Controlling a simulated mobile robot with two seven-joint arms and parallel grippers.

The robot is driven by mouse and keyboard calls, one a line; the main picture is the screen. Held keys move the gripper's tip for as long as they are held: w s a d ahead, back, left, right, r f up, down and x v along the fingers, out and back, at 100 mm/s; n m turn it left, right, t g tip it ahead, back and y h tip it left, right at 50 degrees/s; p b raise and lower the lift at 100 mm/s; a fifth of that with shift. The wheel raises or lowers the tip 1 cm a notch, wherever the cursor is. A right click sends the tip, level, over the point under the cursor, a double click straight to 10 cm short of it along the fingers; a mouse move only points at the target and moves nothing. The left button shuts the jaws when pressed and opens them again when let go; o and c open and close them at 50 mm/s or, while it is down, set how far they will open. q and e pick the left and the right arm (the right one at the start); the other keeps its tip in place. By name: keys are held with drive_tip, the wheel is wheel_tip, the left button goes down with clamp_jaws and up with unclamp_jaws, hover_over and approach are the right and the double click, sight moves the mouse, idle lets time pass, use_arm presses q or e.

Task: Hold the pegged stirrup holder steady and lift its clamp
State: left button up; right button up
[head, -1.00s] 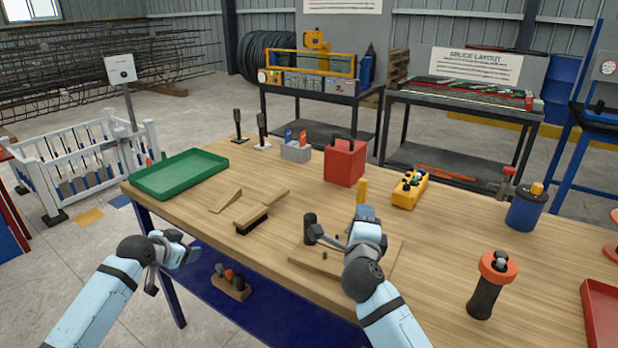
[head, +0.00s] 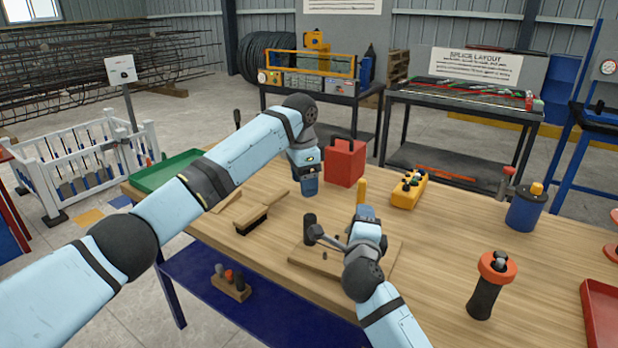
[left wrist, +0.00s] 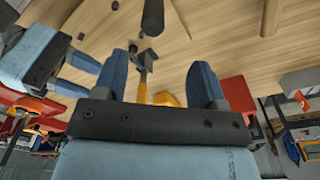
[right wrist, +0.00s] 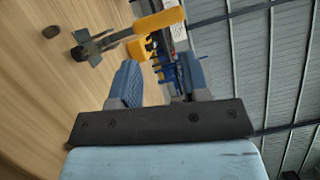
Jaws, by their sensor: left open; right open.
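The stirrup holder is a flat wooden board (head: 330,264) on the workbench, with an upright black cylinder (head: 309,229) near its left back edge. The cylinder also shows in the left wrist view (left wrist: 153,15). A grey metal clamp part (head: 328,240) stands beside it, with a yellow handle (head: 361,189) upright behind. The handle shows in the right wrist view (right wrist: 158,22). My right gripper (head: 367,212) is open over the board, close to the handle and partly hiding the clamp. My left gripper (head: 308,188) is open, pointing down above the bench behind the cylinder, holding nothing.
A wooden-handled brush (head: 252,220) lies left of the board. A red box (head: 345,163) and a yellow control box (head: 409,190) stand behind. A black cylinder with an orange top (head: 490,285) stands at right. A green tray (head: 160,172) is partly behind my left arm.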

use_arm(q)
drive_tip(key=shift+y, duration=0.3)
drive_tip(key=f, duration=0.8)
drive_tip(key=d+f, duration=0.1)
drive_tip(key=f, duration=0.4)
drive_tip(key=shift+s, duration=0.3)
drive_tip(key=shift+r, duration=0.1)
drive_tip(key=shift+c, duration=0.5)
